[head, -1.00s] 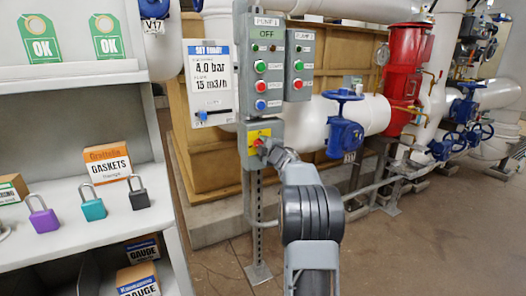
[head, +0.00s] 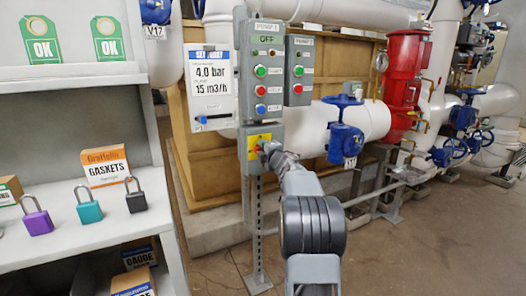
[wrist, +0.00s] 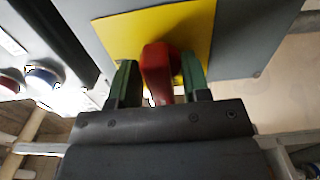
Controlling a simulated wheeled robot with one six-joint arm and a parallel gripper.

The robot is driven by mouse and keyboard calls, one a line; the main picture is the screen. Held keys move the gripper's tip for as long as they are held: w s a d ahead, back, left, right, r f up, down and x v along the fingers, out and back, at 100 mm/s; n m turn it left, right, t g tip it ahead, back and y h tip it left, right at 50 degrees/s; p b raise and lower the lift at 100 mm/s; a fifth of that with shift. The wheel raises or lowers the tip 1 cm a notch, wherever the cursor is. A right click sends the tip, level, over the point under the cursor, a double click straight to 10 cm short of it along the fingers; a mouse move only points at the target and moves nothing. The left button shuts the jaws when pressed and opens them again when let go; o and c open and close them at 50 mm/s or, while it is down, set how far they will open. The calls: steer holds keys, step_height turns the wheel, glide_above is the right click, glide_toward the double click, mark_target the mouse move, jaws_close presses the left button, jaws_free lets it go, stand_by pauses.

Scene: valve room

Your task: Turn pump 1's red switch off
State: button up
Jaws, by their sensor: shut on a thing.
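Pump 1's red switch (wrist: 157,70) sits on a yellow plate (wrist: 112,38) on a grey box below the pump 1 panel (head: 259,75). In the wrist view my gripper (wrist: 160,78) has one green finger on each side of the red handle and is shut on it. The handle points along the gripper, toward the wrist camera. In the head view the yellow plate (head: 254,141) shows, and my gripper (head: 267,149) covers most of the switch. The panel's top display reads OFF.
A second grey panel (head: 298,70) is right of pump 1's. A set-point board (head: 210,88) hangs left. A blue valve wheel (head: 344,102) sits on the white pipe. Padlocks (head: 88,209) and a gaskets box (head: 106,168) stand on the left shelf.

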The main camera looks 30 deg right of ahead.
steer(key=o, duration=0.5)
steer(key=shift+o, duration=0.2)
steer(key=s+a, duration=0.2)
steer(key=s, duration=1.1)
steer(key=shift+s+p, duration=0.3)
